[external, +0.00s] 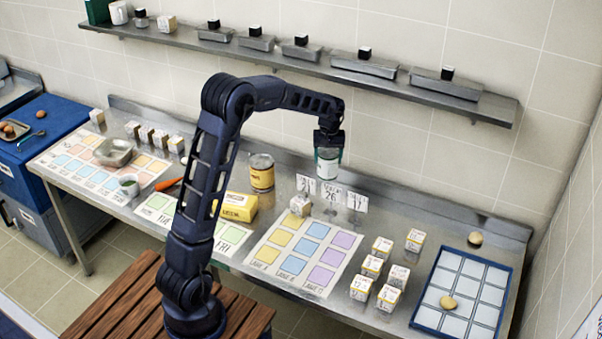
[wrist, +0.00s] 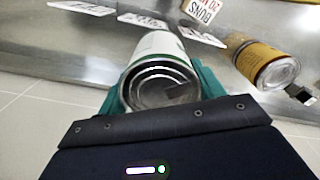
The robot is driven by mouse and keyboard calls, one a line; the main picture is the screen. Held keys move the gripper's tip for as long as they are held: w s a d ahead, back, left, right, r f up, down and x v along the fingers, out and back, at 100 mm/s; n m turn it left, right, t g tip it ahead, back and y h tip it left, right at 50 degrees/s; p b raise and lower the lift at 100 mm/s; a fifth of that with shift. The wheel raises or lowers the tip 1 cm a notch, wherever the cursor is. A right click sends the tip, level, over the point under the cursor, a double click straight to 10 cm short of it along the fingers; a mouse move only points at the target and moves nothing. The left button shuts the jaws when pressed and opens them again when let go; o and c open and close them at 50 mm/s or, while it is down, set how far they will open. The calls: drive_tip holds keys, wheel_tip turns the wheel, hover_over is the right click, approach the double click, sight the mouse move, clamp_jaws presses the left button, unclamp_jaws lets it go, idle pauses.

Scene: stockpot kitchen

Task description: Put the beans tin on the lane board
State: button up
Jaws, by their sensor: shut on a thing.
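My gripper (external: 328,158) is shut on a white tin (external: 327,170) with teal fingers on both sides of it, held above the back of the counter. In the wrist view its ridged metal end (wrist: 160,85) faces the camera; its label is not readable. A sheet with yellow, blue and purple columns (external: 330,229), which looks like the lane board, lies on the counter below and in front of the tin. A small box (external: 300,205) stands at its back edge. A second tin, yellow and brown (external: 262,172), stands left of my gripper; it also shows in the wrist view (wrist: 262,62).
Several upright cards (external: 331,192) stand behind the coloured sheet. A yellow block (external: 239,207) lies to its left. Several small boxes (external: 372,267) and a blue-framed grid tray (external: 427,317) are to the right. A wall shelf (external: 300,52) runs above the counter.

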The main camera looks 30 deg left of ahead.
drive_tip(key=shift+s+r, duration=0.3)
drive_tip(key=shift+s, duration=0.1)
drive_tip(key=s+r+n, duration=0.2)
drive_tip(key=s+n, duration=0.3)
drive_tip(key=s, duration=0.4)
drive_tip(key=s+r+n, duration=0.3)
drive_tip(key=s+n, duration=0.3)
drive_tip(key=s, duration=0.3)
drive_tip(key=f, duration=2)
drive_tip(key=shift+w+a+f, duration=0.1)
drive_tip(key=shift+a+f, duration=0.15)
drive_tip(key=shift+a, duration=0.05)
drive_tip(key=shift+f, duration=0.15)
drive_tip(key=o, duration=1.3)
